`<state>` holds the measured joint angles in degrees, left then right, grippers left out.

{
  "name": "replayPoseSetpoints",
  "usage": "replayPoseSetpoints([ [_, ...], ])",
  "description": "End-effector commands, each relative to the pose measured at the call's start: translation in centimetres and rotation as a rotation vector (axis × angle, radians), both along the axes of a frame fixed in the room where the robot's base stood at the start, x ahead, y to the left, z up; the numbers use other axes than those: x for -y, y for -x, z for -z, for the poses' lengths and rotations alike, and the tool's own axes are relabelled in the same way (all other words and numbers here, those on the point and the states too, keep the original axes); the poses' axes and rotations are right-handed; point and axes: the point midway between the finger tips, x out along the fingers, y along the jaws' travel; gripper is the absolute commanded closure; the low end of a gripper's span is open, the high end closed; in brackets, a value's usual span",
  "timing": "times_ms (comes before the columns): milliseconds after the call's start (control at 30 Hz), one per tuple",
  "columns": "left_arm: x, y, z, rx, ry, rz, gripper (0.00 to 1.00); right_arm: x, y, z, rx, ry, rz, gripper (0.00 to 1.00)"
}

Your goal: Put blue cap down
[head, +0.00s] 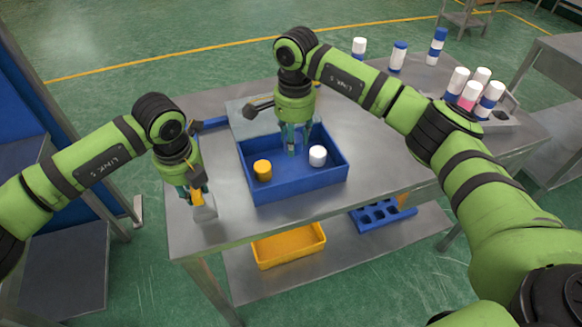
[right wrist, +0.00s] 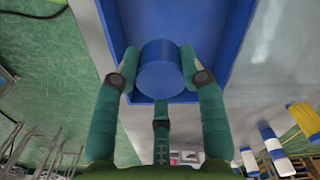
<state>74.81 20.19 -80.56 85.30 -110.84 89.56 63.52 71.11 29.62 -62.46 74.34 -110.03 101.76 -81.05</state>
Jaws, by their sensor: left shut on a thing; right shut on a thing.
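The blue cap (right wrist: 162,72) is a blue cylinder between the fingers of my right gripper (right wrist: 160,88) in the right wrist view. The gripper is shut on it, with the blue tray (right wrist: 218,25) behind it. In the head view my right gripper (head: 293,150) points down inside the blue tray (head: 297,188); the cap is hard to make out there. A yellow cap (head: 263,171) and a white cap (head: 318,155) sit in the tray. My left gripper (head: 196,192) is shut on an orange-and-grey thing (head: 205,211) at the table's left front edge.
Several white-and-blue cans (head: 458,80) stand at the table's right, some in a grey holder. A yellow bin (head: 289,245) and a blue rack (head: 382,216) are on the lower shelf.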

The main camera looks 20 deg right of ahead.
Motion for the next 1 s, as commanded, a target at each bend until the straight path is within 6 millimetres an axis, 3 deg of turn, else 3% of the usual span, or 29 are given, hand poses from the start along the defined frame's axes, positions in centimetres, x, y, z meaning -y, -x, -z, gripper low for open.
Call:
replayPoseSetpoints([
  [267,-0.1,0.5,0.7,-0.017,-0.007,0.002,1.0,0.0,1.1,-1.0,-0.005,0.001,0.252,0.69],
  [533,-0.1,0.5,0.7,-0.017,-0.007,0.003,1.0,0.0,1.3,3.5,-0.011,0.001,0.277,0.69],
  [1000,-0.1,0.5,0.7,-0.017,-0.007,0.003,1.0,0.0,1.2,8.6,-0.008,0.0,0.276,0.69],
])
